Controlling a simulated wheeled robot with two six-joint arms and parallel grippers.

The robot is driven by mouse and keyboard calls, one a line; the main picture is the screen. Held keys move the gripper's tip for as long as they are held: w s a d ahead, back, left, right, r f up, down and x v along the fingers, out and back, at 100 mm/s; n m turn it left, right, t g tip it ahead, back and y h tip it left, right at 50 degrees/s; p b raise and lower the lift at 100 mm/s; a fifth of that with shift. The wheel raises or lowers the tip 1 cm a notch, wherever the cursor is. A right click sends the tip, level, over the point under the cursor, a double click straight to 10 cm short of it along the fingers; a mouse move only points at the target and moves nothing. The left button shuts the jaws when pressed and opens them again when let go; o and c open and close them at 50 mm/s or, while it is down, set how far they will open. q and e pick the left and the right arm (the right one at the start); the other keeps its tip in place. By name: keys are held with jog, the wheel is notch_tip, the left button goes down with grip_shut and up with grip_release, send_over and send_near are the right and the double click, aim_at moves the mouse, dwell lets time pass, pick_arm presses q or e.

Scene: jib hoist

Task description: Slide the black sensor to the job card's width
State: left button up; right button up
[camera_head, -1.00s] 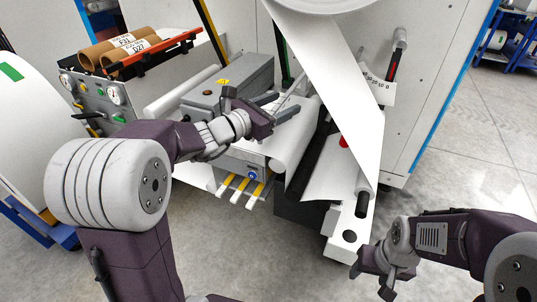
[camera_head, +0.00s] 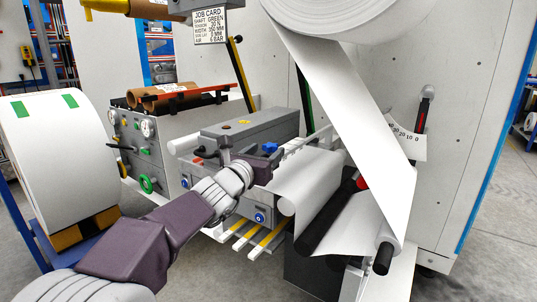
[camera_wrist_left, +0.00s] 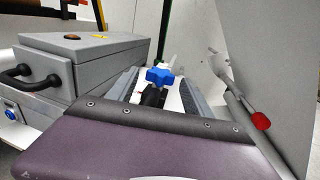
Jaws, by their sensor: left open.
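The job card (camera_head: 211,25) hangs at the top of the head view; its small print seems to give a width of 350 MM. A blue star knob (camera_head: 269,148) shows just beyond my left gripper (camera_head: 272,160). In the left wrist view the blue knob (camera_wrist_left: 160,76) stands above a black block (camera_wrist_left: 153,97), which looks like the sensor. The open grey fingers of my left gripper (camera_wrist_left: 158,92) lie one on each side of it, apart. Whether they touch the block cannot be told. The sensor's lower part and any width scale there are hidden. My right gripper is out of view.
A grey box (camera_head: 240,130) with a black handle (camera_wrist_left: 30,77) stands left of the knob. A white web (camera_head: 355,110) runs down on the right, with a roller (camera_head: 384,258) at its lower end. A large white roll (camera_head: 55,150) stands at far left.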

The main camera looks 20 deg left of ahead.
pick_arm(q)
jog(key=shift+w+d, duration=0.15)
jog(key=shift+w, duration=1)
grip_shut()
jog(key=h+p, duration=0.1)
jog(key=p, duration=0.1)
jog(key=m+h+p, duration=0.1)
jog(key=p, duration=0.1)
jog(key=m+h+p, duration=0.1)
jog(key=p, duration=0.1)
jog(key=shift+w+a+r+g+h, duration=0.15)
jog(key=shift+a+r+g+h, duration=0.15)
jog(key=shift+r+g, duration=0.1)
jog(key=shift+f+m+h, duration=0.15)
jog(key=shift+m+h, duration=0.25)
jog(key=shift+m, duration=0.1)
jog(key=shift+d+f+g, duration=0.1)
jog(key=shift+f+g, duration=0.1)
jog(key=shift+g, duration=0.1)
grip_release()
